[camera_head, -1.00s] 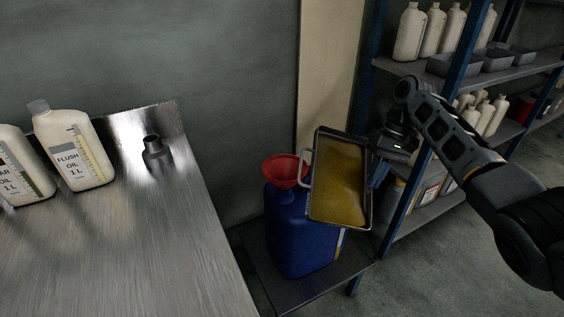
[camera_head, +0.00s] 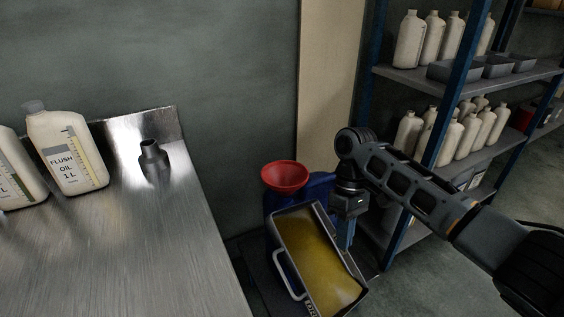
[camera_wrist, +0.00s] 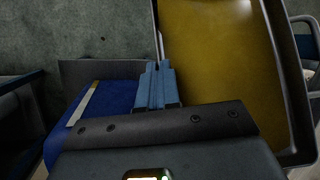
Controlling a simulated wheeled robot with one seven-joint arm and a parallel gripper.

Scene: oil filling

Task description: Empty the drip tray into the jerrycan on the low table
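The drip tray (camera_head: 320,262) is a shallow metal pan with yellow-brown oil across its floor and a wire handle on its left side. It is in front of the blue jerrycan (camera_head: 320,188) and hides most of it. A red funnel (camera_head: 285,177) sits on top of the jerrycan, left of and above the tray's far end. My gripper (camera_head: 346,232) is at the tray's right side. In the wrist view its blue fingers (camera_wrist: 156,82) are together at the tray's wall, beside the oil (camera_wrist: 215,50); the exact grip is partly hidden. The jerrycan (camera_wrist: 105,100) shows left of the fingers.
The low table (camera_head: 258,287) shows only in part beneath the jerrycan and tray. A metal workbench (camera_head: 130,250) at left holds oil bottles (camera_head: 66,152) and a dark nozzle-shaped part (camera_head: 154,160). A blue-framed shelf (camera_head: 460,85) with bottles and bins stands at right.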

